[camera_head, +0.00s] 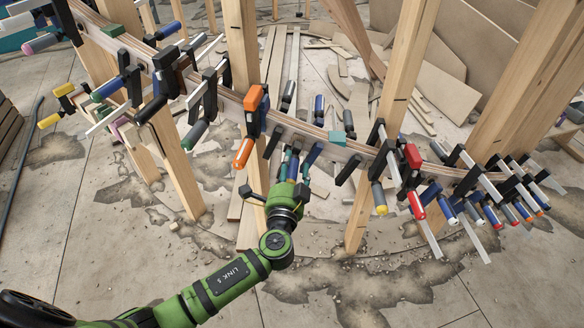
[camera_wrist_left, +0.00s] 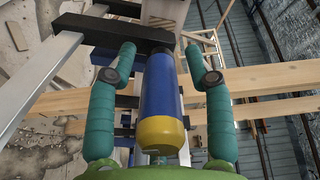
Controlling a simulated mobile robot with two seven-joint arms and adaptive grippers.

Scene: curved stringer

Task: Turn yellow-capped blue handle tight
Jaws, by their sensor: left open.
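The blue handle with the yellow cap (camera_wrist_left: 161,95) fills the middle of the left wrist view, its capped end toward my palm. It hangs from a black clamp arm (camera_wrist_left: 115,32). My left gripper (camera_wrist_left: 160,58) is open, with one teal finger on each side of the handle and gaps visible between fingers and handle. In the head view my left gripper (camera_head: 291,166) is below the curved stringer, near its middle, reaching up among the clamps. There the gripper hides most of the handle. My right gripper is in neither view.
The curved laminated stringer (camera_head: 318,134) is lined with many clamps and held by wooden posts (camera_head: 240,45). An orange clamp (camera_head: 252,100) is close left of my gripper; a yellow-ended handle (camera_head: 379,198) hangs to the right. A metal clamp bar (camera_wrist_left: 52,65) runs left of the fingers.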

